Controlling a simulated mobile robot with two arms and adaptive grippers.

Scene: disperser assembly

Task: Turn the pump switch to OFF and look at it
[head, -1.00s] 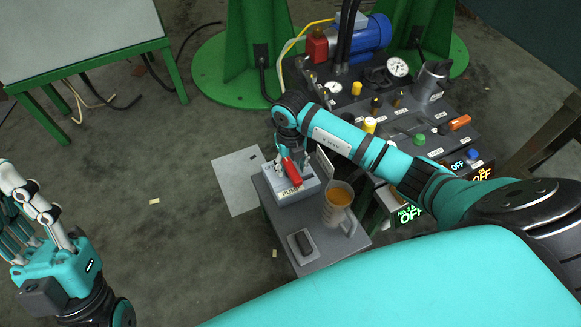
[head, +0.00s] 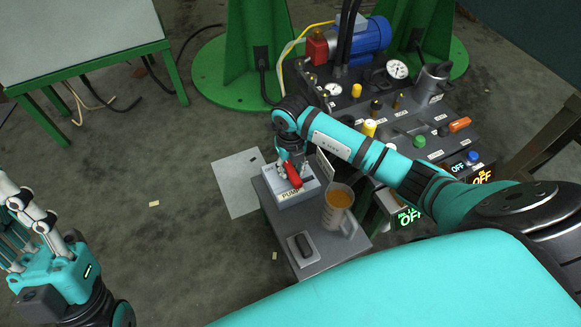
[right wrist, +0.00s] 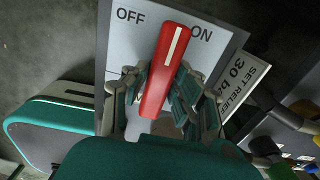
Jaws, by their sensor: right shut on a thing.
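The pump switch is a red handle (right wrist: 165,72) with a white stripe on a pale grey box (head: 313,185) labelled PUMP. In the right wrist view the handle points between the OFF label (right wrist: 131,15) and the ON label (right wrist: 202,33), its tip nearer ON. My right gripper (right wrist: 158,95) is shut on the red handle, its fingers on both sides. In the head view the right gripper (head: 290,165) is over the box and partly hides the handle. My left gripper (head: 12,240) is at the left edge, away from the box, with its fingertips cut off.
The box stands on a small grey stand (head: 315,258) with a jug of amber liquid (head: 338,205) and a dark small object (head: 303,245). A hydraulic panel (head: 400,110) with gauges, knobs and a blue motor (head: 362,35) stands behind my right arm.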

